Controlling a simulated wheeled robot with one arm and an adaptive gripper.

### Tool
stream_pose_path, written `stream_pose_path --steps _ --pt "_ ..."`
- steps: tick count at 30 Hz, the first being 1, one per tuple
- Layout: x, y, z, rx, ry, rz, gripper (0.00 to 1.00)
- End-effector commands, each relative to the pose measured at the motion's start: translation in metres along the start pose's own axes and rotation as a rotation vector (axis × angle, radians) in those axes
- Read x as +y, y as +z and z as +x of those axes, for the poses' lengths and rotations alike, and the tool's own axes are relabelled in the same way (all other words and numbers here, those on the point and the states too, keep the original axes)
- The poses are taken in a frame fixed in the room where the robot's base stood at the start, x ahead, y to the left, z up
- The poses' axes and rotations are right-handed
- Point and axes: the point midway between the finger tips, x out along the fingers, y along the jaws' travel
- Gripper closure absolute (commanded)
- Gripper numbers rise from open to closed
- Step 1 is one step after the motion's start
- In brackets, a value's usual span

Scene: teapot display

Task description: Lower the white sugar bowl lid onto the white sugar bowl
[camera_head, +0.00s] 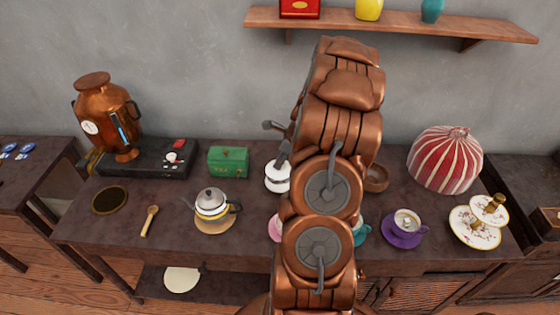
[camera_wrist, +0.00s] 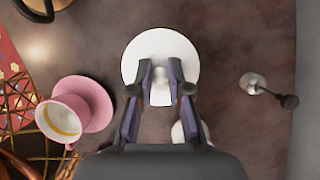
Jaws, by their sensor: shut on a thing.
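My gripper (camera_wrist: 160,76) is shut on the knob of the white sugar bowl lid (camera_wrist: 160,45) in the wrist view. The lid shows as a round white disc around and beyond the fingertips. In the head view the white sugar bowl (camera_head: 277,184) stands on the table just left of my arm, partly hidden by it. The lid is at or just above the bowl's top. I cannot tell whether they touch. From above, the lid hides the bowl's opening.
A pink cup (camera_wrist: 62,118) on its saucer stands left in the wrist view. A small metal object (camera_wrist: 253,84) with a dark knob is at right. In the head view, a green box (camera_head: 228,161) and a teapot (camera_head: 212,204) stand left; a purple saucer (camera_head: 404,240) is right.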

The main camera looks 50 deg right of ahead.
Motion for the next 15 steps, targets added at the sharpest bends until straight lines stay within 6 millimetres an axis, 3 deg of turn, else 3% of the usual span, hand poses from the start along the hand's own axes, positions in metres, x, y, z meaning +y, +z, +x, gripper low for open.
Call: stream_pose_path --steps 15 --pt "0.000 -0.005 0.014 0.000 -0.001 0.001 1.00"
